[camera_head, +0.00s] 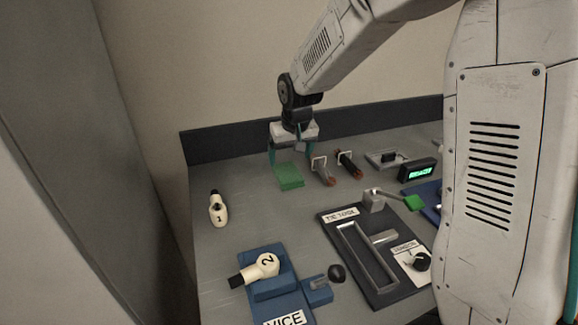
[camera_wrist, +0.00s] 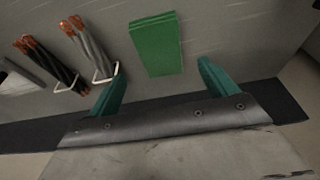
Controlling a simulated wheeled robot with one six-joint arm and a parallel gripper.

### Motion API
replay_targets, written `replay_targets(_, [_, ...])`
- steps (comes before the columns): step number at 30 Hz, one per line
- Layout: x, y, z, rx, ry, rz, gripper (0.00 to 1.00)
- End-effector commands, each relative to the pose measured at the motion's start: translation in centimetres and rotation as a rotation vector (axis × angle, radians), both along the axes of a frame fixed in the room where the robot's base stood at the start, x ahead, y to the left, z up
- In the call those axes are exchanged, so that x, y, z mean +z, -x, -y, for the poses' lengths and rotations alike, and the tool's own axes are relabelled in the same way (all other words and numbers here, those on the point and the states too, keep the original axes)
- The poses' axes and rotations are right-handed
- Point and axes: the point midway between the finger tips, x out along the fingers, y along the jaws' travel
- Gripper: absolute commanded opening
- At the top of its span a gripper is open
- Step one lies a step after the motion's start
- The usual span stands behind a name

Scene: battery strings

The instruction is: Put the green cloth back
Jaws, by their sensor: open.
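The green cloth (camera_head: 289,176) is a folded flat rectangle lying on the grey bench near its back edge. It also shows in the wrist view (camera_wrist: 156,45), at the top middle. My gripper (camera_head: 286,151) is open, with teal fingers spread apart, just behind and above the cloth. In the wrist view my gripper (camera_wrist: 158,83) has its two fingers below the cloth in the picture, and nothing shows between them. Whether the fingertips touch the bench cannot be told.
A white bottle marked 1 (camera_head: 218,209) stands to the left. A dark fixture board (camera_head: 333,237) is at front right. Bench between is clear.

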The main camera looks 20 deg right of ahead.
Motion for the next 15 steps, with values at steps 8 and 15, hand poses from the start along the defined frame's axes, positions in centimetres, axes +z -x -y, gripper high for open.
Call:
replay_targets(8, [4.4, 1.2, 0.0, 0.000, 0.000, 0.002, 0.85])
replay_targets(15, [5.1, 1.6, 0.0, 0.000, 0.000, 0.000, 0.85])
